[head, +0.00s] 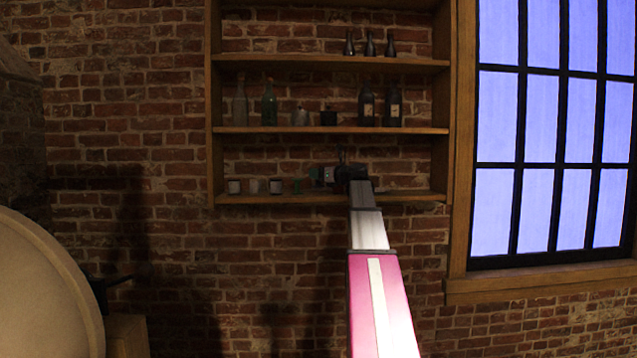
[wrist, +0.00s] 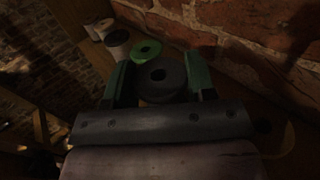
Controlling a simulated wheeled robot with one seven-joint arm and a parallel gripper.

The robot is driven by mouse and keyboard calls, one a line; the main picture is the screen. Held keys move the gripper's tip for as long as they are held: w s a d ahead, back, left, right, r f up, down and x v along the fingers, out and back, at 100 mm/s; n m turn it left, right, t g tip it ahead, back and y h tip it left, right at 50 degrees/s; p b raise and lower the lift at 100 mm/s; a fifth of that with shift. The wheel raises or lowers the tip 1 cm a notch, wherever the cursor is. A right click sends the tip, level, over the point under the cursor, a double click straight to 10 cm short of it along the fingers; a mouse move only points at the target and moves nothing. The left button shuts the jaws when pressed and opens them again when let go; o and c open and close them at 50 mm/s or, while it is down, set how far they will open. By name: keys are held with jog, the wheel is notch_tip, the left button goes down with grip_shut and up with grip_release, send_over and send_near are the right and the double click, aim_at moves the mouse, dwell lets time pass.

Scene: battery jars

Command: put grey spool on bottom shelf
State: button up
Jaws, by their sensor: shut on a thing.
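The grey spool (wrist: 160,82) is a dark ring with a centre hole, held between the green fingers of my gripper (wrist: 160,78). In the head view my gripper (head: 320,175) is at the bottom shelf (head: 330,199) of the wall unit, right of the middle, pointing left. My gripper is shut on the spool. I cannot tell whether the spool touches the shelf board or is held just above it. A green spool (wrist: 147,50) stands close beyond the grey one; it also shows in the head view (head: 297,187).
White and grey jars (head: 234,187) stand along the left of the bottom shelf; one white jar (wrist: 118,40) is near the fingers. The middle shelf (head: 330,130) with bottles is overhead. The brick wall (wrist: 245,60) is close behind the gripper.

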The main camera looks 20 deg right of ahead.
jog(key=shift+f, duration=1.4)
jog(key=o, duration=0.9)
jog(key=shift+f, duration=0.15)
jog(key=v, duration=1.2)
